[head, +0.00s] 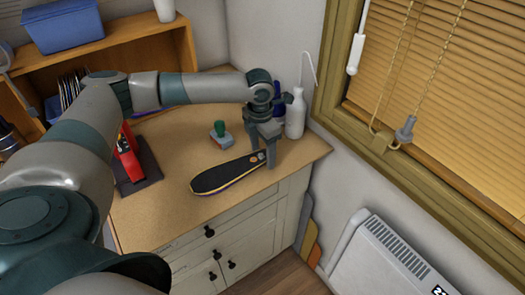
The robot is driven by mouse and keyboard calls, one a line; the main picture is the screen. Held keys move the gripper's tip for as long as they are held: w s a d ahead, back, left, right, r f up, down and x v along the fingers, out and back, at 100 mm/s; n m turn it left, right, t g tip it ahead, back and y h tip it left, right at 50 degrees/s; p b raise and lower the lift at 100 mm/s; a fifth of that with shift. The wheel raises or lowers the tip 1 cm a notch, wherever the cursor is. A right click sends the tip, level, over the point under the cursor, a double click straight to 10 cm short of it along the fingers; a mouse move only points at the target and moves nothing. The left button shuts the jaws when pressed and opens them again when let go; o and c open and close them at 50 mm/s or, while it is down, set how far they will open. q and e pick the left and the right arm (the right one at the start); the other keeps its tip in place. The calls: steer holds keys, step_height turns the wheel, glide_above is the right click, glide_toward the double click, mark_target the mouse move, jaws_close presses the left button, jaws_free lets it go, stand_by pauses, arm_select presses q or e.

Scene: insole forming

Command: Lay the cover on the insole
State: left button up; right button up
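A long dark sole-shaped piece (225,175) with a yellowish edge lies on the wooden worktop, its wide end toward the left front. I cannot tell the cover and the insole apart as two separate layers here. My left gripper (264,157) points down at the narrow right end of this piece. Its two fingers show apart, one on the far side and one on the near side of that end. Whether they press on it is too small to tell. My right gripper is not in view.
A small block with a green knob (221,131) stands behind the piece. A white bottle (295,113) stands at the back right corner. A red tool (128,155) sits on a dark mat at left. The worktop (165,215) is clear at front left.

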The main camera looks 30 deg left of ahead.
arm_select(q)
steer(key=shift+s+a+f, duration=0.15)
steer(key=shift+a+f, duration=0.25)
steer(key=shift+r, duration=0.1)
steer(key=shift+w+a+r, duration=0.2)
steer(key=shift+r, duration=0.25)
step_height(320, 180, up, 17)
steer(key=b, duration=0.3)
steer(key=shift+s+d, duration=0.3)
steer(key=shift+s, duration=0.1)
